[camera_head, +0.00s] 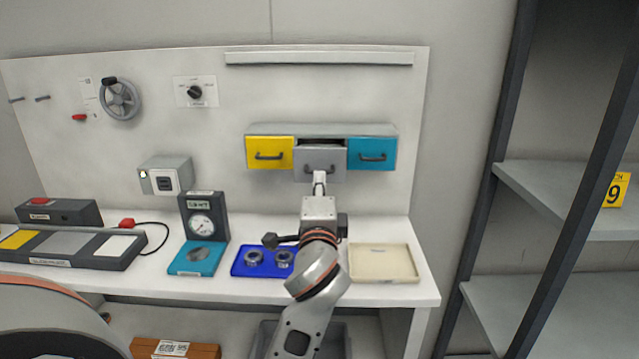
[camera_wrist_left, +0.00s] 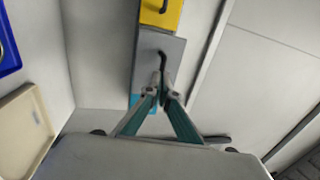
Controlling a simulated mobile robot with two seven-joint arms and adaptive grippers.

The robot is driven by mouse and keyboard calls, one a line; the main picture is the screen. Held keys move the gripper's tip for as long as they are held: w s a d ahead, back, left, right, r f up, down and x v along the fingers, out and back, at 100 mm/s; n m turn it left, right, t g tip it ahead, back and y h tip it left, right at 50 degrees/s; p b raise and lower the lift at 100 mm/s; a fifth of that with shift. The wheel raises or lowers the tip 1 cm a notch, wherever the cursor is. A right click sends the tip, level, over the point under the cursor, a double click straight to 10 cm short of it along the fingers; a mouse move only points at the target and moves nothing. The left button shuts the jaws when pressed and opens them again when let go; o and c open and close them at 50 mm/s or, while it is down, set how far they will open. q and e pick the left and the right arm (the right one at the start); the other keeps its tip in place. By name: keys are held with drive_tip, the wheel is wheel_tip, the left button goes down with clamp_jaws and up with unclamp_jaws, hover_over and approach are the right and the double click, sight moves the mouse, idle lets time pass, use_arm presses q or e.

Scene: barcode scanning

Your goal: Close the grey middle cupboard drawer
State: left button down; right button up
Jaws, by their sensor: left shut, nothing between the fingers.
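The grey middle drawer (camera_head: 319,160) sits between a yellow drawer (camera_head: 262,153) and a teal drawer (camera_head: 372,154) in a grey wall cupboard (camera_head: 320,130). It stands partly out, with a dark gap above its front. In the left wrist view the grey front (camera_wrist_left: 150,72) shows a dark handle (camera_wrist_left: 162,58). My left gripper (camera_head: 319,178) is shut and empty, its fingertips right at the lower part of the grey front. In the wrist view the closed fingertips (camera_wrist_left: 163,88) are just by the handle; I cannot tell whether they touch. My right gripper is not in view.
On the table below are a blue tray with round parts (camera_head: 238,267), a beige tray (camera_head: 384,277), a dial gauge (camera_head: 203,225) and a dark panel (camera_head: 70,245). A shelf rack (camera_head: 560,190) stands at the right.

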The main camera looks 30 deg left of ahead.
sight(320, 166)
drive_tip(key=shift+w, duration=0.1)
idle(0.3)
use_arm(q)
drive_tip(key=x, duration=0.3)
drive_tip(key=f+p+x, duration=0.1)
drive_tip(key=x, duration=0.1)
drive_tip(key=p+x, duration=0.1)
drive_tip(key=x, duration=0.2)
drive_tip(key=shift+w+a+f, duration=0.1)
drive_tip(key=shift+w+a, duration=0.05)
drive_tip(key=shift+w, duration=0.3)
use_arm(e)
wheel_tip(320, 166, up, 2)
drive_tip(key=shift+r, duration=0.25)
use_arm(q)
drive_tip(key=shift+f, duration=0.1)
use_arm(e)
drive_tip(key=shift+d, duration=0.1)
